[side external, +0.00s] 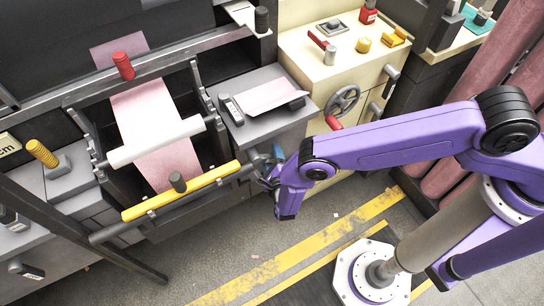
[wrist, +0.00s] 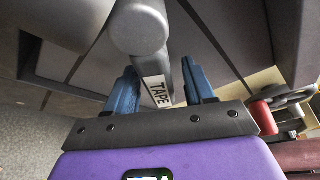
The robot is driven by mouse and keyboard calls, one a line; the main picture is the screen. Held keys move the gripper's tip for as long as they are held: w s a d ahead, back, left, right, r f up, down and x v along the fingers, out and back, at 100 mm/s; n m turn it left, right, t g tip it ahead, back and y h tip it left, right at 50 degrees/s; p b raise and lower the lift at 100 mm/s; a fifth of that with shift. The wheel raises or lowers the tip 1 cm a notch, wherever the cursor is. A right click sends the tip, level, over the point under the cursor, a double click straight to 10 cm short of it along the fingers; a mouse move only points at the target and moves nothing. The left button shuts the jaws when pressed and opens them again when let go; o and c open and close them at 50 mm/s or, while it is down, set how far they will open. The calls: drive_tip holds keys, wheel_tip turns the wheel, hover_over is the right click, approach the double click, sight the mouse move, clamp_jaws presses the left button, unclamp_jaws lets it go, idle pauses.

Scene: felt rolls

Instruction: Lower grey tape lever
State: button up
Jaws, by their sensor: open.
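The grey tape lever (wrist: 140,28) fills the upper middle of the wrist view, with a rounded grey knob and a white label reading TAPE (wrist: 158,91). My gripper (wrist: 160,82) is open, and its two blue fingers stand on either side of the labelled part. I cannot tell whether either finger touches it. In the side view my gripper (side external: 271,168) is at the right end of the yellow bar, by the machine's front. There the lever is mostly hidden behind the gripper and cannot be made out clearly.
A yellow bar (side external: 182,191) runs along the machine's front, below the pink felt (side external: 150,115) and white roller (side external: 156,142). A cream cabinet (side external: 345,75) with a handwheel (side external: 342,101) stands right of the gripper. The floor (side external: 225,250) in front is open.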

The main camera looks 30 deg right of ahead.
clamp_jaws()
drive_tip(key=shift+a, duration=0.1)
drive_tip(key=shift+a+f+m+g+y, duration=0.2)
drive_tip(key=shift+a+f+m+y, duration=0.3)
drive_tip(key=shift+a+m+y, duration=0.55)
drive_tip(key=shift+a+f+m+g+y, duration=0.2)
drive_tip(key=shift+a+f+m+y, duration=0.35)
drive_tip(key=shift+m, duration=0.8)
drive_tip(key=shift+a+f+m+g+y, duration=0.2)
drive_tip(key=shift+a+f+m+y, duration=0.2)
drive_tip(key=shift+a+m+y, duration=0.65)
drive_tip(key=shift+m+h, duration=0.25)
unclamp_jaws()
drive_tip(key=shift+d, duration=0.1)
